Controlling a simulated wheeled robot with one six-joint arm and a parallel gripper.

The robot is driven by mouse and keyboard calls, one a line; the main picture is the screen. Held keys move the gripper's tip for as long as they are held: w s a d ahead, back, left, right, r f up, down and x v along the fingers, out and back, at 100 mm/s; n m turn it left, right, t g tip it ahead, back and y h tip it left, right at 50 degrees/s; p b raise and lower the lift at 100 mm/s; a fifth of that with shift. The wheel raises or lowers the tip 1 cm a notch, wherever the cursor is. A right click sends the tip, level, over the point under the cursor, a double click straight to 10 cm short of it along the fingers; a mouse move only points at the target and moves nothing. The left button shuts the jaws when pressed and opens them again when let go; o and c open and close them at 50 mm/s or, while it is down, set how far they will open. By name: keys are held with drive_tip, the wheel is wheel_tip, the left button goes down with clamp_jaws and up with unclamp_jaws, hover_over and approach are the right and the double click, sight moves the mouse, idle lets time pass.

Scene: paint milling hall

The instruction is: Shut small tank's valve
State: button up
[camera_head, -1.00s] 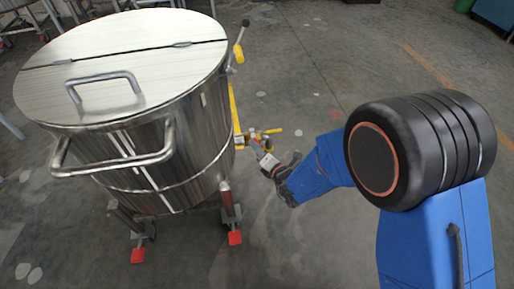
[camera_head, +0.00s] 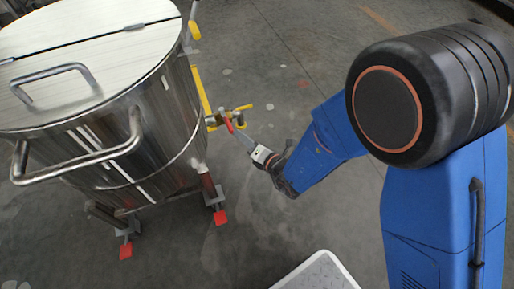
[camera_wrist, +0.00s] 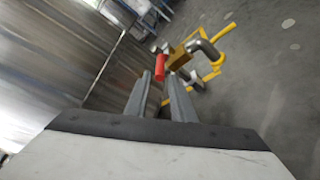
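The small tank (camera_head: 150,110) is a shiny steel vessel with a lidded top, at the left of the head view. Its wall fills the left of the wrist view (camera_wrist: 50,60). Low on its right side is a brass valve (camera_wrist: 178,59) with a red handle (camera_wrist: 160,67); the handle also shows in the head view (camera_head: 229,125). My gripper (camera_wrist: 159,76) is open, its two fingers apart and pointing at the red handle. The handle's end appears just ahead of the fingertips; I cannot tell whether they touch it. In the head view my gripper (camera_head: 244,139) is right beside the valve.
A yellow pipe (camera_head: 202,90) runs along the tank's right side, and a yellow-tipped lever (camera_head: 194,30) sticks out above. Tank legs end in red feet (camera_head: 220,217). The floor right of the valve is clear.

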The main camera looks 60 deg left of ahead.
drive_tip(key=v, duration=0.7)
drive_tip(key=shift+d, duration=0.45)
drive_tip(key=shift+r, duration=0.15)
